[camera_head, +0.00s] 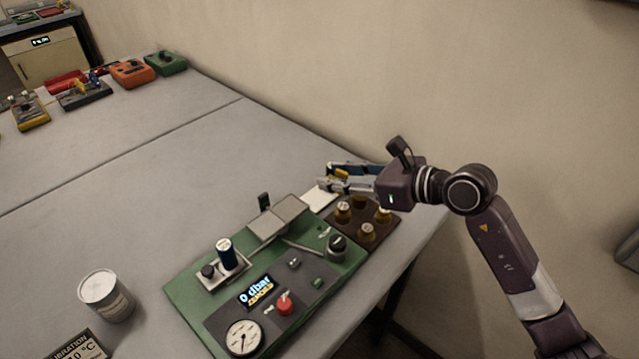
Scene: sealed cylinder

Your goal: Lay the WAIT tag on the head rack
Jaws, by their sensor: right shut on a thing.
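My right gripper (346,177) reaches in from the right and is shut on a small yellow-orange piece (342,174). It looks like the WAIT tag, but no lettering is readable and the fingers hide part of it. The gripper is just behind the head rack (367,233), a dark brown block with several brass heads standing in it. How high the piece is above the table or rack I cannot tell. A white card or pad (319,198) lies left of the rack, close to the fingertips. My left gripper is not in view.
A green test panel (190,300) with a gauge, a lit display and a dark blue cylinder (226,253) stands left of the rack. A white can (105,294) stands farther left. Coloured devices (130,73) sit at the far end. The middle table is clear; the wall is close behind.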

